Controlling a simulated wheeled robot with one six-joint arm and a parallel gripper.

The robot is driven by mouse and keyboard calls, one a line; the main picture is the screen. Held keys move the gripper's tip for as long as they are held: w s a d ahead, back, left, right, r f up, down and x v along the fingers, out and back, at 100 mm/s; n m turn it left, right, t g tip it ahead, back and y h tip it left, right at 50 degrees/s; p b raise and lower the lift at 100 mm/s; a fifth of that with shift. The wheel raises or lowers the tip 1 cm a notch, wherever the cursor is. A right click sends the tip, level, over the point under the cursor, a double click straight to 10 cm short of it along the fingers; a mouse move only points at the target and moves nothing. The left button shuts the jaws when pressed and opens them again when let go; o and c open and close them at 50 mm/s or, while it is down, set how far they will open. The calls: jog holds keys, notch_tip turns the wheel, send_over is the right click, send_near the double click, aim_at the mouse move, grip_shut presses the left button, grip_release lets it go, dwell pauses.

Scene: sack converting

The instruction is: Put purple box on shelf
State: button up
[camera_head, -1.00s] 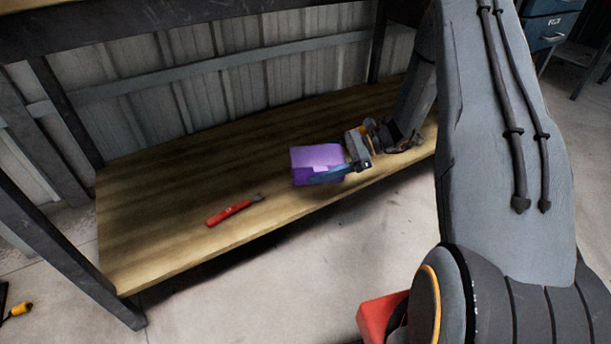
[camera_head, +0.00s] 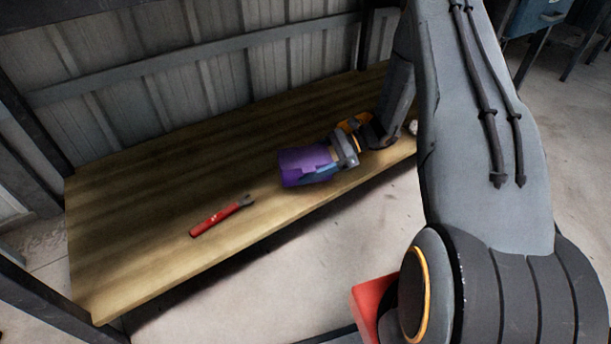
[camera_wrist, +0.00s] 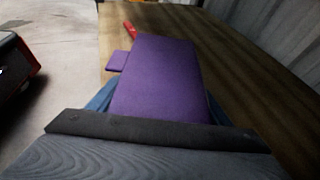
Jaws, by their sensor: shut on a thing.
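The purple box (camera_head: 304,165) is held by my gripper (camera_head: 325,167) over the wooden shelf board (camera_head: 150,210), near its front edge. In the wrist view the purple box (camera_wrist: 158,75) fills the middle, with blue finger parts showing at both its sides. My gripper is shut on the box. I cannot tell whether the box's underside touches the board. The shelf board also shows in the wrist view (camera_wrist: 240,70), under and to the right of the box.
A red-handled tool (camera_head: 218,217) lies on the board to the left of the box, near the front edge. A corrugated metal wall (camera_head: 200,90) stands behind. Dark posts frame the shelf. The board's back and left areas are bare.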

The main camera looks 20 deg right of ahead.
jog(key=shift+f+b, duration=0.65)
jog(key=shift+f, duration=1.05)
jog(key=shift+f, duration=0.15)
jog(key=o, duration=1.2)
jog(key=shift+o, duration=0.2)
jog(key=shift+r, duration=0.2)
jog(key=p+v, duration=0.4)
jog(key=v, duration=0.8)
jog(key=shift+d+f, duration=0.1)
